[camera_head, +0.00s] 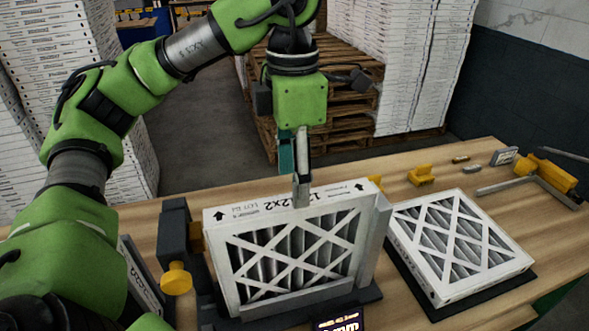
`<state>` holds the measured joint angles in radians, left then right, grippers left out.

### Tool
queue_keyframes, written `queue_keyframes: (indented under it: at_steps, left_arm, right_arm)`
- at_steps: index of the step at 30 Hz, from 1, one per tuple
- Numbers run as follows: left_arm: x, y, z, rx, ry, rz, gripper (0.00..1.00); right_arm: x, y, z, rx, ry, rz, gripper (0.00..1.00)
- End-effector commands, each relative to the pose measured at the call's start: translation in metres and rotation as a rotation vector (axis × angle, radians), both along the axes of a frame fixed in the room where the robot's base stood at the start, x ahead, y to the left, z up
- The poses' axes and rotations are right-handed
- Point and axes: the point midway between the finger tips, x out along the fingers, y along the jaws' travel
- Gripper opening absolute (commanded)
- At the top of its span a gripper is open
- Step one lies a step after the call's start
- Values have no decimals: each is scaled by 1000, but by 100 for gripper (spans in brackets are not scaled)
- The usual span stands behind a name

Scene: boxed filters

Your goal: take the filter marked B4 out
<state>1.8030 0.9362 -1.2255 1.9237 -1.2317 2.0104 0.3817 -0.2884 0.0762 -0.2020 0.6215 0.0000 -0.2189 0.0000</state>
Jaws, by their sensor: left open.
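A white-framed pleated filter (292,258) stands upright in a dark holder (374,294) on the wooden table. Its top edge carries large size print ending in "x2" and black arrows; the smaller lot print is too small to read surely as B4. My left gripper (301,188) points straight down at the middle of that top edge and is open. Its fingers overlap the edge in the picture; I cannot tell whether they touch it. A second white filter (459,248) lies flat on a black mat (509,285) to the right. My right gripper is not in view.
A dark clamp with a yellow knob (176,279) stands left of the upright filter. Yellow tools (421,175) lie at the back right of the table (451,180). Another white box edge (141,282) shows at left, partly behind my arm. Pallets and stacked boxes stand beyond.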

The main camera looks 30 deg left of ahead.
Motion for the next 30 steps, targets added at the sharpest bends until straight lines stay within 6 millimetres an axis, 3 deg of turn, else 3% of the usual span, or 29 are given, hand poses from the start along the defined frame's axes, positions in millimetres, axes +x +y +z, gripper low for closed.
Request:
queue_keyframes:
  at_steps: [3,7,16,21,30]
  left_arm:
    - [-1,0,-12,1,4,-1,51]
    - [-1,0,-31,0,6,-1,51]
    - [-2,0,-84,0,8,-1,51]
    - [-2,0,-110,0,5,0,51]
    - [-1,0,-135,0,1,0,51]
  right_arm:
    - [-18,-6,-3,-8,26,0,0]
    - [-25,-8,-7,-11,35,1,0]
    - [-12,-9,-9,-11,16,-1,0]
    - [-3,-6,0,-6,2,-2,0]
    - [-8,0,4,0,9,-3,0]
